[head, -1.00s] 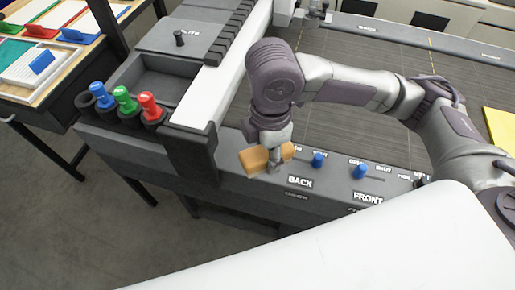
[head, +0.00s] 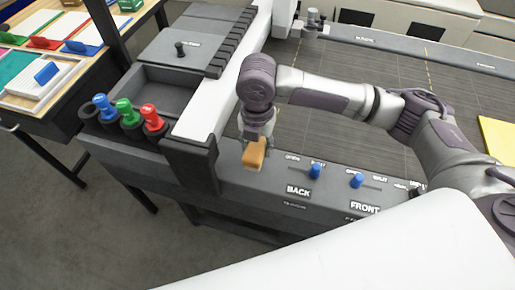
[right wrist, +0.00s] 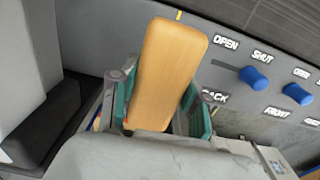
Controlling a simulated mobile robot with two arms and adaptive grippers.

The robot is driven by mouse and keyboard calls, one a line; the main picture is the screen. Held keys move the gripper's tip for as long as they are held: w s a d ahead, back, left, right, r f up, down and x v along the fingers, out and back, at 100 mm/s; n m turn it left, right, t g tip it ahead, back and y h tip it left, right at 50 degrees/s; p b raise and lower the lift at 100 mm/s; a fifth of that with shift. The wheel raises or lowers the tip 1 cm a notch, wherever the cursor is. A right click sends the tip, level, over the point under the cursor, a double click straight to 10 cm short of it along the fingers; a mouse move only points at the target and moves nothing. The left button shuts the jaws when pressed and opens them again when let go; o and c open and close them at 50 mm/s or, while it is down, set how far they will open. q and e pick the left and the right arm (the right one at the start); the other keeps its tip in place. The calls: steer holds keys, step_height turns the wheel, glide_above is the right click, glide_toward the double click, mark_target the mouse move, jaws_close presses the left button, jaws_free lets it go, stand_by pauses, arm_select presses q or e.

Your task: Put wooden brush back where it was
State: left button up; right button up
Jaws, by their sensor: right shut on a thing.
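The wooden brush (head: 254,154) is an orange-tan block. My right gripper (head: 258,142) is shut on it, over the dark front ledge, left of the BACK label. In the right wrist view the brush (right wrist: 168,72) stands out lengthwise between the two green-padded fingers of the gripper (right wrist: 160,108). Its bristles are not visible. I cannot tell whether the brush touches the ledge. My left gripper is not in view.
A white upright with a dark foot (head: 190,165) stands just left of the brush. Blue knobs (head: 315,171) sit on the ledge to the right. Blue, green and red-topped bottles (head: 128,112) stand in holders beside an open grey tray (head: 160,95).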

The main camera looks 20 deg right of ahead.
mark_target(258, 151)
steer(key=shift+w+d+f, duration=0.15)
steer(key=shift+w+f, duration=0.3)
steer(key=shift+w, duration=0.1)
step_height(258, 151, down, 3)
steer(key=shift+f+p, duration=0.1)
steer(key=shift+p, duration=0.55)
steer(key=shift+f, duration=0.3)
steer(key=shift+f, duration=0.15)
steer(key=o, duration=1.1)
step_height(258, 151, up, 12)
steer(key=b, duration=0.2)
steer(key=shift+r+b, duration=0.2)
steer(key=shift+b, duration=0.1)
